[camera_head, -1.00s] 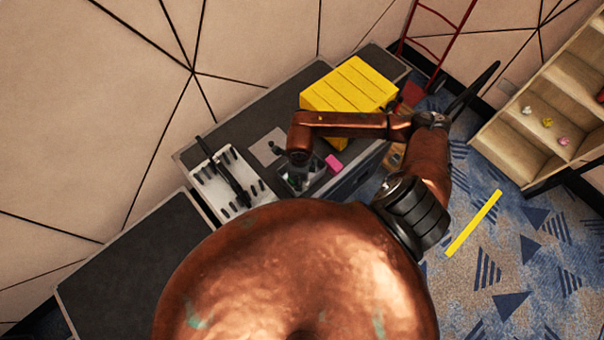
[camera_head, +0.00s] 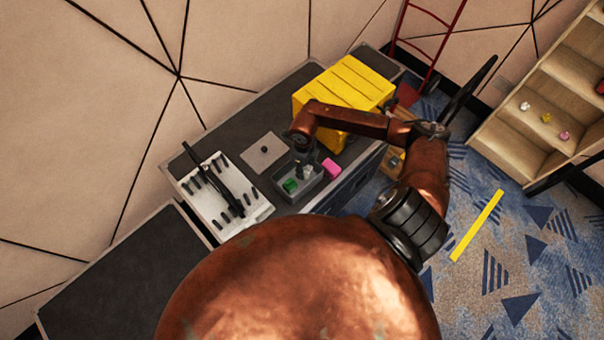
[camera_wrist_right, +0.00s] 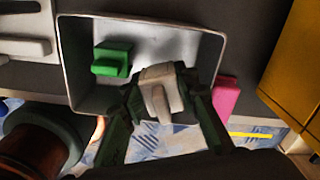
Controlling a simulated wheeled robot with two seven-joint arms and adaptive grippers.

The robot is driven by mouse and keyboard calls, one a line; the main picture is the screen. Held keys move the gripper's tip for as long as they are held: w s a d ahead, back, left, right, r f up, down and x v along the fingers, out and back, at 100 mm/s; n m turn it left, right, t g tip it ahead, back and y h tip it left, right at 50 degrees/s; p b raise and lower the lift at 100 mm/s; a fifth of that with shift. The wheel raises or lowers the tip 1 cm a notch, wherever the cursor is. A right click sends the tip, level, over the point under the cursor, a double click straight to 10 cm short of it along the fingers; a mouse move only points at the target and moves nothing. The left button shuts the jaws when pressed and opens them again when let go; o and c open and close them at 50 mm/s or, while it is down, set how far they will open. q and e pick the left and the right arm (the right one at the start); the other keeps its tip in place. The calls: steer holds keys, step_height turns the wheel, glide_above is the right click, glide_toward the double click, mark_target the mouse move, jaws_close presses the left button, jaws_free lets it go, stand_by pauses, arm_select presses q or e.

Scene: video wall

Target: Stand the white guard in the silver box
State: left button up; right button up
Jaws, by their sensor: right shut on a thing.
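The silver box (camera_head: 306,189) stands on the dark counter in the head view. It fills the upper middle of the right wrist view (camera_wrist_right: 75,75), open towards the camera. The white guard (camera_wrist_right: 160,88) is between the fingers of my right gripper (camera_wrist_right: 165,105), which is shut on it. Guard and fingertips are over the near part of the box. Whether the guard touches the box floor I cannot tell. A green block (camera_wrist_right: 112,60) is inside the box, left of the guard. In the head view my right gripper (camera_head: 304,168) reaches down at the box. My left gripper is not in view.
A pink block (camera_head: 330,168) lies right of the box. A yellow crate (camera_head: 345,92) stands behind it. A white rack with dark pegs (camera_head: 240,212) is to the left, and a flat grey plate (camera_head: 263,150) lies behind the box.

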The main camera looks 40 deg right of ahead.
steer(key=shift+w+d+f+b, duration=0.35)
steer(key=shift+w+f+b, duration=0.05)
steer(key=shift+f, duration=0.25)
steer(key=shift+w+d+f+b, duration=0.1)
steer(key=shift+f+b, duration=0.5)
steer(key=shift+f, duration=0.3)
steer(key=shift+w+d+f+b, duration=0.1)
steer(key=shift+f+b, duration=0.45)
steer(key=shift+f, duration=0.3)
steer(key=shift+f, duration=0.2)
steer(key=o, duration=0.7)
steer(key=shift+r, duration=0.1)
steer(key=shift+r, duration=0.25)
step_height(320, 180, up, 12)
steer(key=shift+f, duration=0.15)
